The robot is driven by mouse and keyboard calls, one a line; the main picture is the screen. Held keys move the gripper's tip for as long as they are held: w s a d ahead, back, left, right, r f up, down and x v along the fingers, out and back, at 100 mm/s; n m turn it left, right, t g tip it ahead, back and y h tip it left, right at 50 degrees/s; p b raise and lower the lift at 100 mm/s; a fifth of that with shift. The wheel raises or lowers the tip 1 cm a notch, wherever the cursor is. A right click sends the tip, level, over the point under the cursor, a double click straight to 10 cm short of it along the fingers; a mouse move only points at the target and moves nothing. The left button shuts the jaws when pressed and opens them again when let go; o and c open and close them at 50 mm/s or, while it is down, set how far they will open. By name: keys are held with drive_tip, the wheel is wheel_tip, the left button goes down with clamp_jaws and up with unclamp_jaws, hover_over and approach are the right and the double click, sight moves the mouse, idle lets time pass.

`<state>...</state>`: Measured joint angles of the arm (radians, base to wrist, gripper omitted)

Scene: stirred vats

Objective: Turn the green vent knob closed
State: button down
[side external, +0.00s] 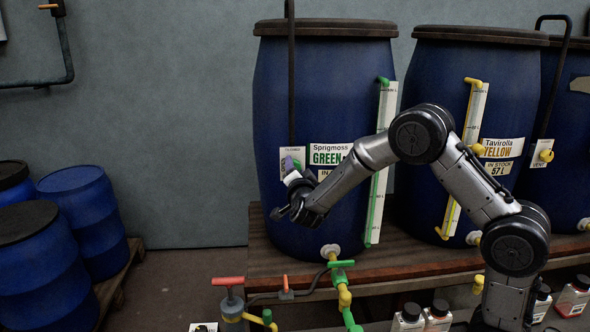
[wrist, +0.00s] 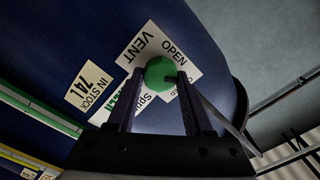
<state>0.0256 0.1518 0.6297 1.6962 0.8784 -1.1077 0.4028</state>
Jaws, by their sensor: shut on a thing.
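The green vent knob (wrist: 159,70) sits on a white VENT plate (wrist: 135,52) on the blue vat. The plate's word OPEN shows beside the knob, and a second word is mostly covered, with only its end showing. A dark mark on the knob lies near its right finger side, toward that covered word. My gripper (wrist: 158,76) has one finger on each side of the knob and is shut on it. In the side external view, my gripper (side external: 292,168) is at the vent plate of the Sprigmoss GREEN vat (side external: 320,90), and the knob is mostly hidden there.
A black vent pipe (side external: 291,80) runs up just above my gripper. The yellow vat (side external: 440,80) with its own yellow vent knob (side external: 546,155) stands to the right. Valves and small bottles (side external: 438,313) are low in front.

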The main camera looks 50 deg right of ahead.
drive_tip(key=shift+f+m, duration=0.15)
drive_tip(key=shift+m, duration=3.65)
drive_tip(key=shift+c, duration=1.5)
unclamp_jaws()
drive_tip(key=shift+s, duration=0.1)
drive_tip(key=v, duration=1.3)
drive_tip(key=shift+s+a, duration=0.25)
